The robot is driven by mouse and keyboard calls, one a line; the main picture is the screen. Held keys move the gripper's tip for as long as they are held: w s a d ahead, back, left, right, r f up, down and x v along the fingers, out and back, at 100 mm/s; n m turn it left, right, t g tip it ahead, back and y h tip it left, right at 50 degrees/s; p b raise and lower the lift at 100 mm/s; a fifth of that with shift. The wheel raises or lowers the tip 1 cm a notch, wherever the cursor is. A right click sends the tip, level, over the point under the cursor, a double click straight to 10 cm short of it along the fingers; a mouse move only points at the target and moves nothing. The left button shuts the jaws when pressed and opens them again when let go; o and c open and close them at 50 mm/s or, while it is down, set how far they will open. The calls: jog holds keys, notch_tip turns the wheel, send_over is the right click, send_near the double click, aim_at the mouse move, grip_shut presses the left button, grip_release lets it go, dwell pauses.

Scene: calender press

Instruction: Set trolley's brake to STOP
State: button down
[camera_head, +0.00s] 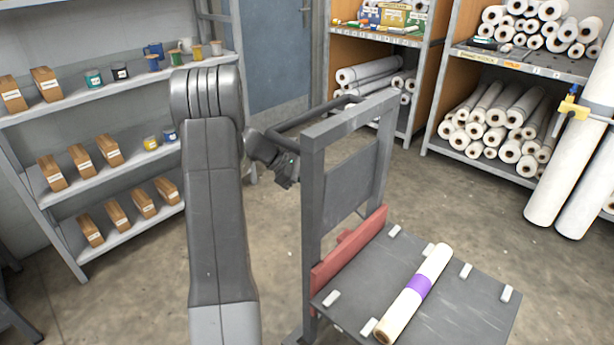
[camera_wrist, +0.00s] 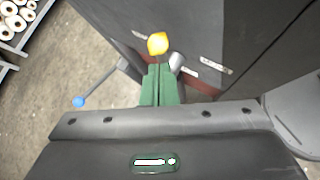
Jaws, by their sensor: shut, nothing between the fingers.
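The trolley (camera_head: 312,170) stands right of my arm in the head view, with a grey upright frame, a red crossbar (camera_head: 345,250) and a flat deck (camera_head: 455,300). In the wrist view its dark panel (camera_wrist: 240,40) fills the upper right. A yellow knob (camera_wrist: 158,43) shows just beyond the fingertips of my gripper (camera_wrist: 160,68); I cannot tell whether they touch. A blue-tipped lever (camera_wrist: 78,102) sticks out to the left. The green fingers are together and empty. In the head view my gripper (camera_head: 288,178) is beside the frame's left post. No brake marking is readable.
A white roll with a purple band (camera_head: 418,287) lies on the deck between small white blocks. Shelves with boxes and mugs (camera_head: 110,150) stand at left, roll racks (camera_head: 480,120) at back right. Tall rolls (camera_head: 570,150) lean at right. The floor between is clear.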

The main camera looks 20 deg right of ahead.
jog(key=d+p, duration=0.1)
jog(key=w+d, duration=0.1)
jog(key=d, duration=0.1)
jog(key=shift+w+d+r+p, duration=0.15)
jog(key=shift+w+d+p, duration=0.1)
jog(key=shift+p, duration=0.15)
jog(key=shift+r+p, duration=0.65)
jog(key=shift+r, duration=0.15)
